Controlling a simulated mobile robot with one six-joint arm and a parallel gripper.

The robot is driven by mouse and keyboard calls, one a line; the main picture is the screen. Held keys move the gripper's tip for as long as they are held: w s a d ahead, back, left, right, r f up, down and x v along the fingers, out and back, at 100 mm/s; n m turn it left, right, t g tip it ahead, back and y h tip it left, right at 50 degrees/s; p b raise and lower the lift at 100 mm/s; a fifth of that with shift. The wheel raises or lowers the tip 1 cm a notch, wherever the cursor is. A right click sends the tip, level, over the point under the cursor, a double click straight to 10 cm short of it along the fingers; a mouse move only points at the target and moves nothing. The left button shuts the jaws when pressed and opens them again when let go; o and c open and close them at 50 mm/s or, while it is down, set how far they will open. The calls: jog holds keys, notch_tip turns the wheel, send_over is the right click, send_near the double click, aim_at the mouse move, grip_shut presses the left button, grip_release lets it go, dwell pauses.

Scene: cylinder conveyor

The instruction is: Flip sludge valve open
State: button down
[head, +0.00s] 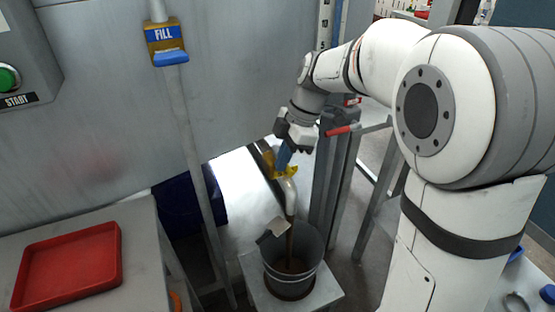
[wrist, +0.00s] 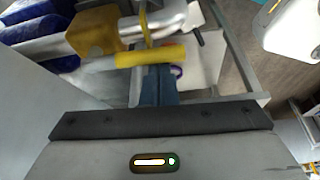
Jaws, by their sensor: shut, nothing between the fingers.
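The sludge valve shows in the head view as a yellow fitting (head: 269,160) on a silver pipe (head: 290,195) that bends down over a grey bucket (head: 312,245). A brown stream (head: 290,235) runs from the pipe's mouth into the bucket, which has brown matter in it. My gripper (head: 284,158) is at the valve, its blue fingers shut and empty. In the wrist view the shut fingers (wrist: 158,88) point at the yellow valve handle (wrist: 150,56), which crosses just beyond their tips. I cannot tell whether they touch it.
The bucket stands on a small grey stand (head: 325,292). A grey post (head: 332,170) with red-handled levers (head: 342,130) is right of the valve. A red tray (head: 68,265) lies on a table at the lower left.

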dwell(0.3)
jog(key=shift+w+d+r+p, duration=0.1)
jog(key=shift+d+r+p, duration=0.05)
jog(key=shift+r+p, duration=0.35)
jog(key=p+v, duration=0.5)
jog(key=v, duration=0.4)
jog(key=s+d+r+m+t+h+p, duration=0.1)
jog(key=s+d+m+p, duration=0.3)
jog(key=s+m, duration=0.5)
jog(key=s+d+r+m+t+h+p, duration=0.2)
jog(key=s+d+m+p, duration=0.3)
jog(key=m, duration=0.7)
jog(key=s+d+t, duration=0.1)
jog(key=s+d, duration=0.1)
jog(key=s, duration=0.2)
jog(key=shift+s+m+h, duration=0.2)
jog(key=shift+m+h, duration=0.2)
